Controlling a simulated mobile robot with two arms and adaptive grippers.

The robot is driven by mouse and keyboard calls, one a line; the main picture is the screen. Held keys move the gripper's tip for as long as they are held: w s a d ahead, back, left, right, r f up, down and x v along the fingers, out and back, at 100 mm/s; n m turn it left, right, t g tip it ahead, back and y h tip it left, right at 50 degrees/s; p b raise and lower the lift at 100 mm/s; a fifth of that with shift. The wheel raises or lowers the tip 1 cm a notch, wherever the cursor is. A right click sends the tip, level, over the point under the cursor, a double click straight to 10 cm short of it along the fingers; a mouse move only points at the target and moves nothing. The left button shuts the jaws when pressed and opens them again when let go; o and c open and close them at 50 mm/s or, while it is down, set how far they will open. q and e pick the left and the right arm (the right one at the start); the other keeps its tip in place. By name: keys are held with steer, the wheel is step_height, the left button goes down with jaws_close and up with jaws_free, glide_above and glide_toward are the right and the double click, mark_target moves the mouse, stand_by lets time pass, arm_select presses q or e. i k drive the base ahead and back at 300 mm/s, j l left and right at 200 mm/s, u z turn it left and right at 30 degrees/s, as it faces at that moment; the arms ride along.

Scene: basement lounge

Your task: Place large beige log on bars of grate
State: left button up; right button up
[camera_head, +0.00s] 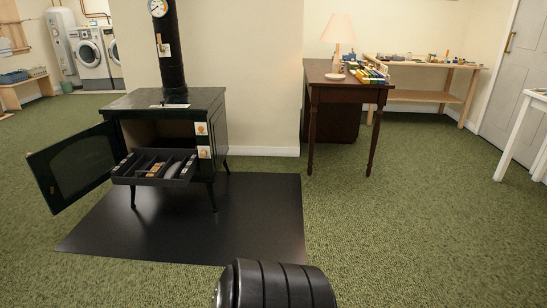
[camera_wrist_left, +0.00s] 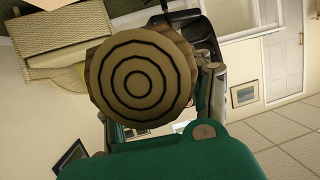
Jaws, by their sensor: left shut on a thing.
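The large beige log (camera_wrist_left: 138,80) shows its round end with dark rings in the left wrist view. My left gripper (camera_wrist_left: 198,85) is shut on it; the log hides much of the fingers. In the head view a black stove (camera_head: 165,115) stands at left on a dark floor plate, with its glass door (camera_head: 75,168) swung open to the left. The grate (camera_head: 155,167) sticks out of the stove's front opening, with a few small beige pieces among its dark bars. Neither the log nor a gripper shows in the head view. My right gripper is out of view.
The black floor plate (camera_head: 240,215) around the stove is clear. A dark wooden table (camera_head: 325,85) with a lamp (camera_head: 338,35) stands right of it. A light workbench (camera_head: 425,97) is behind. Green carpet is free at right. A green shape (camera_wrist_left: 160,160) fills the wrist view's bottom.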

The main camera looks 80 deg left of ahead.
mark_target(164, 169)
steer(key=k+j+u, duration=0.15)
steer(key=j+u, duration=0.6)
steer(key=j, duration=0.3)
steer(key=j+u, duration=0.4)
steer(key=j, duration=0.15)
steer(key=j+u, duration=0.35)
steer(key=j, duration=0.2)
